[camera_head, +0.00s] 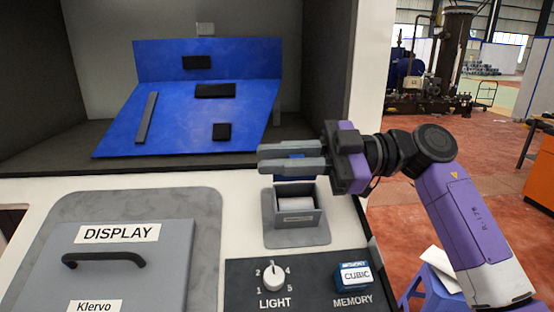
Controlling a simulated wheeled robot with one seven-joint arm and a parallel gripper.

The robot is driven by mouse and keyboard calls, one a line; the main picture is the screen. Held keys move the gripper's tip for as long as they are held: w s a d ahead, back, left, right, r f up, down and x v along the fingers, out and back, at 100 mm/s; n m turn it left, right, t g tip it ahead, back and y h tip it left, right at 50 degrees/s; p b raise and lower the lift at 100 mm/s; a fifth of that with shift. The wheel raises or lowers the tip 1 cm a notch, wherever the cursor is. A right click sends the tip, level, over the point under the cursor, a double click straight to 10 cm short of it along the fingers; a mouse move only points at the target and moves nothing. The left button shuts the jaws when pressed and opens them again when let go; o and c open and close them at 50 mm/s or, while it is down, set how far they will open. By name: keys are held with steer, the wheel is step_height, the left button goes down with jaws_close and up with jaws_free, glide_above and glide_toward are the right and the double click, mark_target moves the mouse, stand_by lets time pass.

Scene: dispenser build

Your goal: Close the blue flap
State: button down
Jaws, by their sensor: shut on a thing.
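A small blue flap (296,156) stands raised above a grey dispenser box (299,220) with an open top, right of centre on the machine's front. A pale roll or block shows inside the box. My gripper (263,158) comes in from the right, above the box, with its two grey fingers pointing left. The fingers are close together at the flap and shut on it.
A large bent blue panel (185,118) with black pieces lies in the recess behind. A grey display cover (120,275) with a black handle is at front left. A light knob (273,278) and a blue-and-white memory block (353,276) sit below the dispenser.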

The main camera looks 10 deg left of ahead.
mark_target(280, 212)
steer(key=n+b, duration=0.1)
steer(key=s+f+n+b, duration=0.1)
steer(key=n+b, duration=0.1)
steer(key=s+n+b, duration=0.1)
steer(key=n, duration=0.1)
steer(key=shift+d+f, duration=0.35)
steer(key=n+b, duration=0.1)
steer(key=f+n+b, duration=0.1)
steer(key=n+b, duration=0.1)
steer(key=s+n+b, duration=0.1)
steer(key=shift+d+f+b, duration=0.1)
steer(key=shift+f+b, duration=0.15)
steer(key=shift+b, duration=0.1)
steer(key=shift+s+f+n+b, duration=0.1)
steer(key=shift+n+b, duration=0.3)
steer(key=shift+n, duration=0.3)
steer(key=c, duration=1.4)
jaws_free()
steer(key=shift+c, duration=0.2)
